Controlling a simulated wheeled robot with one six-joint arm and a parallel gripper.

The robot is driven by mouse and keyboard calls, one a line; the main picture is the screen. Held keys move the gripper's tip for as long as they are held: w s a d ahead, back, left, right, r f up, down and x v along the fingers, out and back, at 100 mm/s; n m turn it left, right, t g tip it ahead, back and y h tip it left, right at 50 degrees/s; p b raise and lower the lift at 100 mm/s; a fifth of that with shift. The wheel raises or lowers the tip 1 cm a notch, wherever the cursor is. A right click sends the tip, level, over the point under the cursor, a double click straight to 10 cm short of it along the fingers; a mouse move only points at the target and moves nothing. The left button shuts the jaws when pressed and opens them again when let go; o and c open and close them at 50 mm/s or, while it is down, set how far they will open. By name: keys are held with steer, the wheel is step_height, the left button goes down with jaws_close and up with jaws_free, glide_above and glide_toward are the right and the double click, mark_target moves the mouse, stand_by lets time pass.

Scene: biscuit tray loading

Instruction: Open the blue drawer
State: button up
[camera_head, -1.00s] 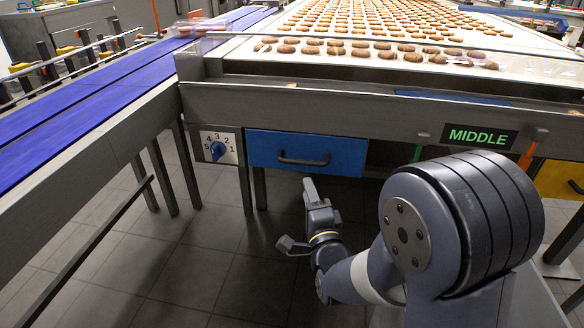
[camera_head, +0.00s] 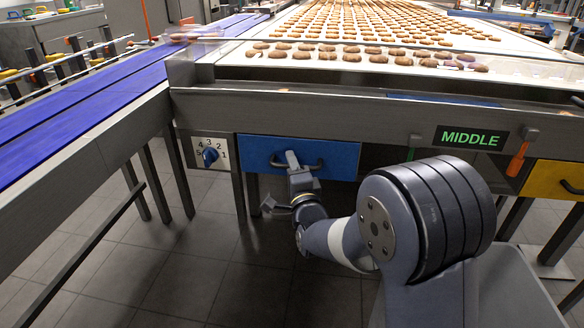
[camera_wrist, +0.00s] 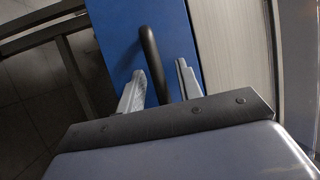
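The blue drawer (camera_head: 262,153) is set under the biscuit table and looks shut, flush with the frame. Its dark bar handle (camera_head: 315,164) runs across its front. My gripper (camera_head: 292,157) is at the drawer front, covering part of the handle in the head view. In the wrist view, the blue drawer front (camera_wrist: 115,30) stands ahead, and the dark handle (camera_wrist: 150,48) reaches between the two fingers of my gripper (camera_wrist: 160,66). The fingers are apart, one on each side of the handle, with a gap showing at least on the right. Contact with the handle cannot be told.
A dial panel (camera_head: 210,153) with a blue knob is left of the drawer. A yellow drawer (camera_head: 551,185) and a MIDDLE sign (camera_head: 472,138) are to the right. A blue conveyor (camera_head: 90,95) runs along the left. The floor (camera_head: 200,270) below the drawer is clear.

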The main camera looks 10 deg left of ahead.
steer(key=shift+c, duration=0.5)
jaws_close()
